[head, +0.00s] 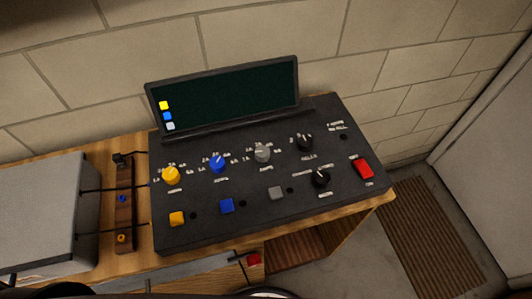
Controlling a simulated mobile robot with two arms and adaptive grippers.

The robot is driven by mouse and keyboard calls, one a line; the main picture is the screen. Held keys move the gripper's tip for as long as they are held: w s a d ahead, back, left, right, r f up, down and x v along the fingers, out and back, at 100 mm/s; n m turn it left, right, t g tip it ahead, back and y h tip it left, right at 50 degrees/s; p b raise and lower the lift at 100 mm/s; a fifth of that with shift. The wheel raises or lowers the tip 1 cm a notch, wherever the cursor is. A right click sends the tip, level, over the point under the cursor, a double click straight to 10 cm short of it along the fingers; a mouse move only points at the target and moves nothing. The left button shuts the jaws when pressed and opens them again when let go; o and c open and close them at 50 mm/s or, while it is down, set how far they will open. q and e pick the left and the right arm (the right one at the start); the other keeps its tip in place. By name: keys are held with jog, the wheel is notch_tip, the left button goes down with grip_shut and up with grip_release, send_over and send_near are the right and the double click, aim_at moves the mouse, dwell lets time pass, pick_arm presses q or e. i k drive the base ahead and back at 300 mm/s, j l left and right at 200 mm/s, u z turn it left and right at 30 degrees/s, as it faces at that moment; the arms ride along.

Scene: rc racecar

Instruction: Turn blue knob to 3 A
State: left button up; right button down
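The blue knob (217,164) is on the black control panel (190,230), between a yellow knob (172,175) and a grey knob (262,152). Small white marks ring it, too small to read surely. Its pointer seems to face up, slightly right, but I cannot tell the exact setting. Nothing touches the knob. Neither of my grippers shows in the head view.
A dark screen (230,98) stands at the panel's back. Yellow (177,218), blue (227,206) and grey (277,193) buttons sit in front, with a red switch (363,169) at right. A grey box (40,215) stands left on the wooden table (135,267).

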aim_at(217, 164)
jog(key=u, duration=0.3)
jog(key=k+l+u, duration=0.15)
jog(key=u, duration=0.3)
jog(key=k+u, duration=0.25)
jog(key=u, duration=0.25)
jog(key=k+u, duration=0.2)
jog(key=u, duration=0.25)
jog(key=k+j, duration=0.1)
jog(key=k, duration=0.25)
jog(key=i, duration=0.5)
